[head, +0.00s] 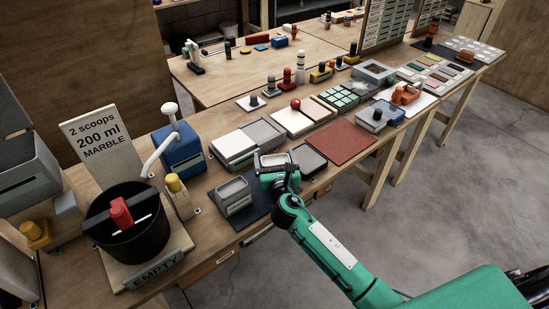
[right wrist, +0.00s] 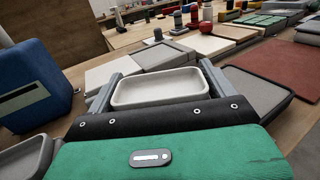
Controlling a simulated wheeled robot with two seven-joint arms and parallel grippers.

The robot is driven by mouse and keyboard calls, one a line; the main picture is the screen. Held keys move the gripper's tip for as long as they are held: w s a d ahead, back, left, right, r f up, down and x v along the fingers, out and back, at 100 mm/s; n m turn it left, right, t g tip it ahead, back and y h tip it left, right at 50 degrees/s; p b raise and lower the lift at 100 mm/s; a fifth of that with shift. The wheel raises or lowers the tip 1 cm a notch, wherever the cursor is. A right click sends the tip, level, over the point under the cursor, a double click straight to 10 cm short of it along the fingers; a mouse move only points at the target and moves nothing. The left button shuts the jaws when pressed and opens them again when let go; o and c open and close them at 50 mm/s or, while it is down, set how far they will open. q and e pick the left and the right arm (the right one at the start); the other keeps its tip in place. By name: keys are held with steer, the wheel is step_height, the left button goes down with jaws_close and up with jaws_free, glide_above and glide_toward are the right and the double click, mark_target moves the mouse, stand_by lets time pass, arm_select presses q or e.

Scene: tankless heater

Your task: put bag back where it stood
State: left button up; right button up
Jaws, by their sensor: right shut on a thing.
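My right gripper (head: 276,165) is shut on a pale, shallow, open-topped thing with a raised rim (right wrist: 157,88). In the right wrist view one finger lies along each side of it. In the head view it is over the front part of the bench, just left of a dark grey pad (head: 309,159). I cannot tell if it touches the bench. Nothing plainly looks like a bag, and I cannot tell whether the held thing is the one meant. My left gripper is not in view.
A blue box (head: 181,152) and a black bucket (head: 122,238) are further left. Pale trays (head: 236,142) lie behind. A red-brown mat (head: 342,143) to the right is bare.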

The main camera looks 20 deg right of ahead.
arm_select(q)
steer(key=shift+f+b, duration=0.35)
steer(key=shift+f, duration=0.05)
arm_select(e)
steer(key=shift+f, duration=0.45)
steer(key=o, duration=1.1)
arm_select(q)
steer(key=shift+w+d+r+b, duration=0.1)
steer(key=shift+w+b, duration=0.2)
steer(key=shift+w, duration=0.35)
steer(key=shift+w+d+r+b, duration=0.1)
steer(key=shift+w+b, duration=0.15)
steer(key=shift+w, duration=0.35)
arm_select(e)
steer(key=s+a, duration=0.2)
steer(key=s, duration=1.1)
steer(key=shift+s, duration=0.35)
